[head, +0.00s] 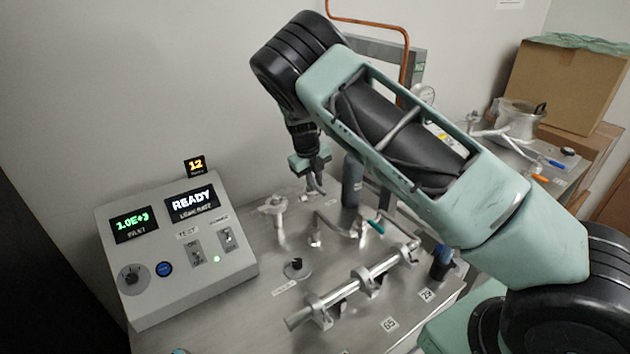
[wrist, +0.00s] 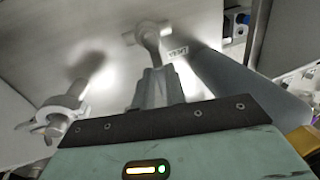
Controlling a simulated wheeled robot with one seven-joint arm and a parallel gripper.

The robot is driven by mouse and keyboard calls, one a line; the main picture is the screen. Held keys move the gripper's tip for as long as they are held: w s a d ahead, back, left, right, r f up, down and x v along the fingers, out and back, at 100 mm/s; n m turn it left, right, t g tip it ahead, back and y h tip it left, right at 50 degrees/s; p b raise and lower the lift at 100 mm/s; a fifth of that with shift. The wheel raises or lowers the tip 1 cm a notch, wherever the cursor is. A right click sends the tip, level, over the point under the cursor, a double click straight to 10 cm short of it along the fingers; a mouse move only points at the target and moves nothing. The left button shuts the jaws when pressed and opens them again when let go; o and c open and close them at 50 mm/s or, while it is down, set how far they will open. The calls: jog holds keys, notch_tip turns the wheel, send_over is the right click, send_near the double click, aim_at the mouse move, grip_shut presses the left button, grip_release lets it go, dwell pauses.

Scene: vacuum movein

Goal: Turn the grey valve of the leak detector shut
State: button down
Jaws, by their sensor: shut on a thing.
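My gripper (head: 315,188) points down over the steel bench top, right of the control box. In the wrist view my gripper (wrist: 153,82) is shut, its fingers close together on a slim grey handle. That handle appears to belong to the grey valve (wrist: 148,36), a light grey T-shaped fitting on the metal panel with a small label beside it. The contact itself is small and partly hidden by the fingers, and the valve's exact angle cannot be told.
A clamp with a wing nut (head: 275,207) stands left of my gripper; a green-tipped lever (head: 375,226) is to the right. The control box (head: 185,250) reads READY. A horizontal pipe (head: 350,288) and black knob (head: 297,268) are in front. A dark cylinder (head: 352,182) stands close behind.

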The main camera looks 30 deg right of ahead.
jog(key=shift+a, duration=0.1)
jog(key=c, duration=1.4)
grip_release()
jog(key=shift+c, duration=0.2)
jog(key=a+r+b, duration=0.3)
jog(key=r+b, duration=0.1)
jog(key=r, duration=1.3)
jog(key=shift+a, duration=0.15)
jog(key=shift+s, duration=0.15)
